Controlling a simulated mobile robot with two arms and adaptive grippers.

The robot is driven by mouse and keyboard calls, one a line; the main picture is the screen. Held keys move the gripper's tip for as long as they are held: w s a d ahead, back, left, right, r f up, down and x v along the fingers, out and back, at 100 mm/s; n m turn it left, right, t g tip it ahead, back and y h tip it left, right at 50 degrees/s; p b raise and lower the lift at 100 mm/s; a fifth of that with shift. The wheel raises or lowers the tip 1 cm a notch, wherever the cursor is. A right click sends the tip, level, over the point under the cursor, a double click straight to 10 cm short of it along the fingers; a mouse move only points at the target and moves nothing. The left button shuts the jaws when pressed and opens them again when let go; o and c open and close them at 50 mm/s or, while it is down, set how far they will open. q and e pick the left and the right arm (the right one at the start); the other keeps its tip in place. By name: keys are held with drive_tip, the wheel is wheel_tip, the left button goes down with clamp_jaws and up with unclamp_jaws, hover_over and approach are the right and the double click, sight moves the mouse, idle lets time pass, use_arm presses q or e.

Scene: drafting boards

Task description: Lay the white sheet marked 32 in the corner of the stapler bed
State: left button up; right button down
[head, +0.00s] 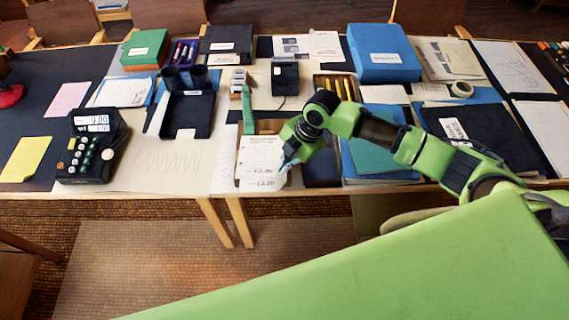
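A white sheet or pad with handwriting (260,162) lies at the table's front edge, over a wooden-edged bed (268,127) with a green upright part (248,110) at its back left. This looks like the stapler bed, but I cannot be sure. I cannot read a 32 on the sheet. My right gripper (287,162) is at the sheet's right edge, pointing down, with its fingertips close to or on the paper. The fingers are small and partly hidden, so I cannot tell if they grip it. My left gripper is not in view.
A black calculator-like machine (91,148) and a black tray (187,116) stand to the left. A blue box (383,55) stands behind my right arm. Blue folders (375,160) lie right of the sheet.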

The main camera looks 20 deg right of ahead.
drive_tip(key=c, duration=2.2)
unclamp_jaws()
drive_tip(key=v, duration=1.2)
